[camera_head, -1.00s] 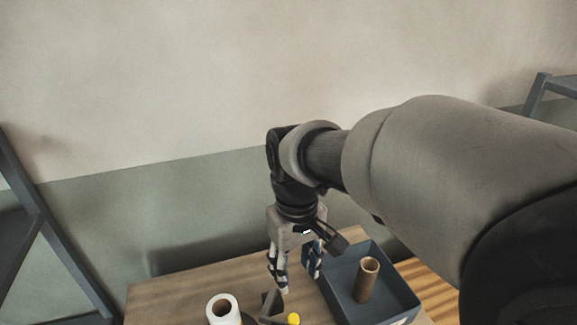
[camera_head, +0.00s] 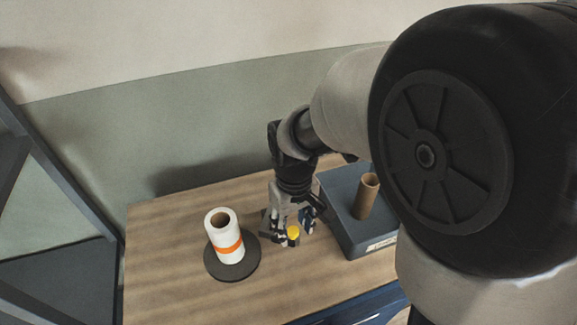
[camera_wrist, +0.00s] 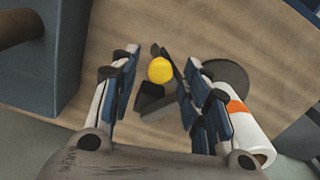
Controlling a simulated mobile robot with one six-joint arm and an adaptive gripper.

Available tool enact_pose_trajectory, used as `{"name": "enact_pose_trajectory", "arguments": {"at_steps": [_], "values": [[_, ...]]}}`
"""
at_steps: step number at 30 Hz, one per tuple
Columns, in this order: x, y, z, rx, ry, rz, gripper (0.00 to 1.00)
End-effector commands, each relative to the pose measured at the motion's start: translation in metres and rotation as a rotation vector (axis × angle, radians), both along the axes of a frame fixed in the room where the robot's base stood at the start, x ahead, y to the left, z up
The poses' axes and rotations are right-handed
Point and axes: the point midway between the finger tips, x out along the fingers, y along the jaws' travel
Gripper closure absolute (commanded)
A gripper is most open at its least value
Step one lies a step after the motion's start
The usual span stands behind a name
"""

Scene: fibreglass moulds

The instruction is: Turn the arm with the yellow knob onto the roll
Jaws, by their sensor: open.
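The yellow knob (camera_head: 293,232) sits on a short dark arm, which shows in the wrist view (camera_wrist: 152,100). My gripper (camera_head: 294,236) is pointed down at the knob, with its fingers open. The white roll (camera_head: 223,236) with an orange band stands upright on a dark round base (camera_head: 243,264), left of the knob in the head view. The roll (camera_wrist: 250,124) is partly hidden by the right finger in the wrist view. My fingers hide much of the arm in the head view.
The wooden tabletop (camera_head: 165,260) is clear at the left and front. A wall stands behind the table.

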Motion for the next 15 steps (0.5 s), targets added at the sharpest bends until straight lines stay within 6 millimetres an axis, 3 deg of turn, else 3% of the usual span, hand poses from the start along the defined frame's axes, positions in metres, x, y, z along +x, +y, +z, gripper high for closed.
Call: {"name": "enact_pose_trajectory", "arguments": {"at_steps": [11,15], "values": [[0.0001,0.0,-0.0057,0.0,-0.001,0.0,0.57],[0.0001,0.0,-0.0056,0.0,-0.001,0.0,0.67]]}}
